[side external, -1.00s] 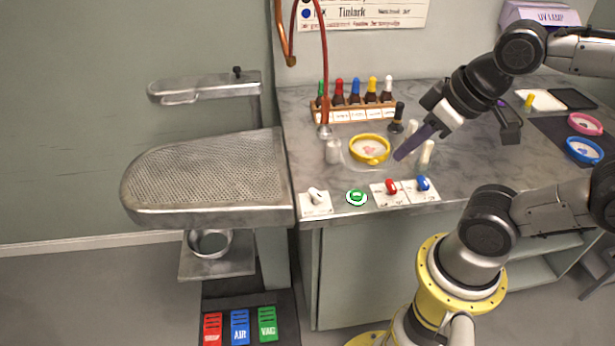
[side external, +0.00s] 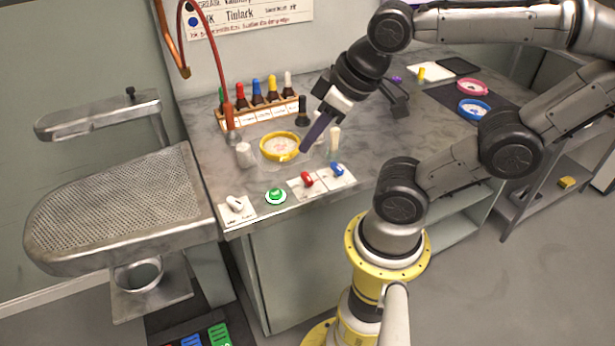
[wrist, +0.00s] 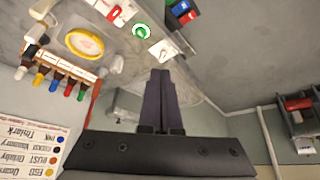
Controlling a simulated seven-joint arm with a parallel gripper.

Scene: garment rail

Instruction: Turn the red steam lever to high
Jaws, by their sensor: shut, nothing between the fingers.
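The red lever also shows at the top of the wrist view (wrist: 114,13). My gripper (side external: 306,150) is shut and empty, its dark fingers pointing down, just behind the red lever in the side view and apart from it. In the wrist view the shut fingers (wrist: 160,75) point towards the white lever (wrist: 163,50). The lever's label is too small to read.
A yellow-rimmed dish (side external: 280,158) lies left of my fingers. Small white posts (side external: 334,140) stand close by on the right. A rack of coloured bottles (side external: 258,113) and a red hose (side external: 208,56) are behind. A perforated pressing board (side external: 120,205) is at left.

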